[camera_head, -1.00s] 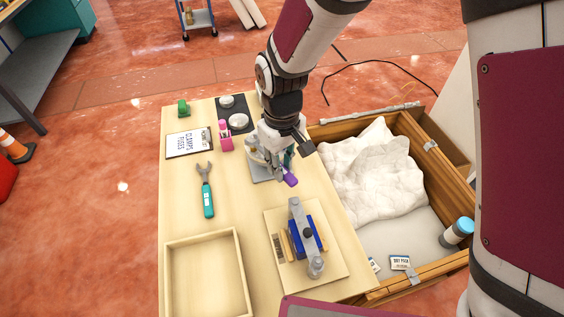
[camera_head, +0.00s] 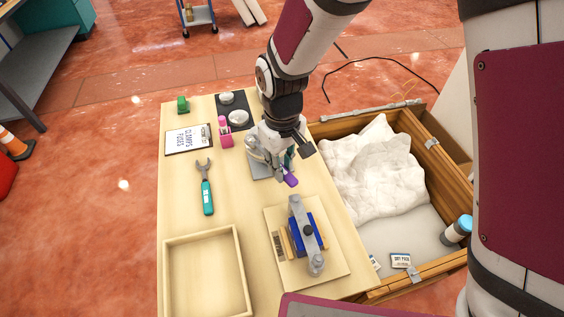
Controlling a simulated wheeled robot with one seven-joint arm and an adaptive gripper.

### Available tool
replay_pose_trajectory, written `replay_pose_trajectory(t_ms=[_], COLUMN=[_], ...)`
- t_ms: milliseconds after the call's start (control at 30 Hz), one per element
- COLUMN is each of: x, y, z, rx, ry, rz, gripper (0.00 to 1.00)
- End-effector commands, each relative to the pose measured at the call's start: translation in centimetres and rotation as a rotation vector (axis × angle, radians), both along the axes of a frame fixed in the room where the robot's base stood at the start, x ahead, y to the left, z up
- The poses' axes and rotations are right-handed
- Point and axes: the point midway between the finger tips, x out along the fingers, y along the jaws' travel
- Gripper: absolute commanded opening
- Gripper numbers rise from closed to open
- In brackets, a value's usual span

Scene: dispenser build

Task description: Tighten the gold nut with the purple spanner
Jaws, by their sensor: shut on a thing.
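My gripper (camera_head: 277,160) is over the middle right of the table, beside the open crate. It is shut on the purple spanner (camera_head: 290,178), whose purple end sticks out below the fingers. The rest of the spanner is hidden by the gripper. A grey fixture (camera_head: 257,166) stands under and beside the gripper. I cannot make out the gold nut; the gripper and arm cover that area. I cannot tell whether the spanner touches a nut.
A board with a blue-and-grey clamp (camera_head: 305,235) lies in front of the gripper. A teal wrench (camera_head: 206,188), a clipboard (camera_head: 186,140), a pink item (camera_head: 225,133) and an empty wooden tray (camera_head: 165,290) are on the table. The crate (camera_head: 437,165) holds white padding.

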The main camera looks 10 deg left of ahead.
Motion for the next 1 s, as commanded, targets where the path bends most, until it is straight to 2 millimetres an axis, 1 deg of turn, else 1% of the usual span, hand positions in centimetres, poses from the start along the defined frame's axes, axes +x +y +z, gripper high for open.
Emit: replay_pose_trajectory(t_ms=[600,1000], x=[0.0,0.0], y=[0.0,0.1], z=[-1.1,-1.1], rx=[0.001,0.001], ry=[-0.001,-0.001], rz=[0.0,-0.004], gripper=[0.0,0.0])
